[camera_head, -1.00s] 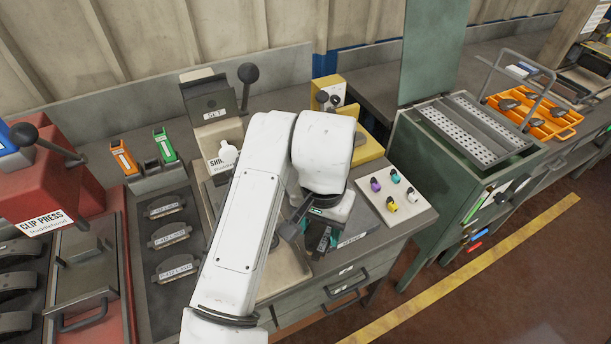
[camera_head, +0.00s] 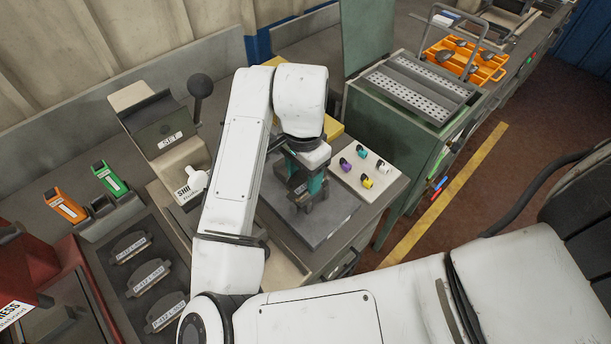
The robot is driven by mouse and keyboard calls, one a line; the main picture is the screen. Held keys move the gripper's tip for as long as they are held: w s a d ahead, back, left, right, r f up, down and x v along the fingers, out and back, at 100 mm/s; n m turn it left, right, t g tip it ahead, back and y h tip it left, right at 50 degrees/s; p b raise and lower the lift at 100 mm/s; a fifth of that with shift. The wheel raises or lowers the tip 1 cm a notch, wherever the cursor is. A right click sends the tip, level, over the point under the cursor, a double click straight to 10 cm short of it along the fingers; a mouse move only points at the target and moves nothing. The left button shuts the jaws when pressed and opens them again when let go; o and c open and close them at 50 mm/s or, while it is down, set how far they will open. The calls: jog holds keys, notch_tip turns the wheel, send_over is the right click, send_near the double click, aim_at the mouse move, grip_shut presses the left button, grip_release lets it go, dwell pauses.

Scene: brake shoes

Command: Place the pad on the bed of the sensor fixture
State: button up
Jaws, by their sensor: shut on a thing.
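My gripper (camera_head: 309,192), with teal finger parts, points down over a dark grey flat plate (camera_head: 335,222) at the bench's right end. It is shut on a small dark piece, likely the pad, mostly hidden by the fingers and wrist; I cannot tell whether it touches the plate. A yellow fixture (camera_head: 334,129), likely the sensor fixture, stands just behind my wrist. My arm hides most of it, and its bed cannot be made out.
A pale board with coloured plugs (camera_head: 366,172) lies close right of my gripper. A green cabinet (camera_head: 390,120) stands right.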

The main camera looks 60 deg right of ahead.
aim_at(306, 182)
jog(key=d+f, duration=0.1)
jog(key=f, duration=0.1)
jog(key=w+d+f, duration=0.1)
jog(key=d+f, duration=0.1)
jog(key=shift+w+d+f+p, duration=0.1)
jog(key=shift+p, duration=0.25)
jog(key=shift+d+f, duration=0.15)
jog(key=shift+f, duration=1.6)
jog(key=shift+f, duration=0.2)
jog(key=o, duration=1.3)
jog(key=shift+c, duration=0.2)
jog(key=shift+r, duration=0.1)
notch_tip(306, 182, up, 12)
jog(key=shift+r+b, duration=0.15)
jog(key=shift+b, duration=0.2)
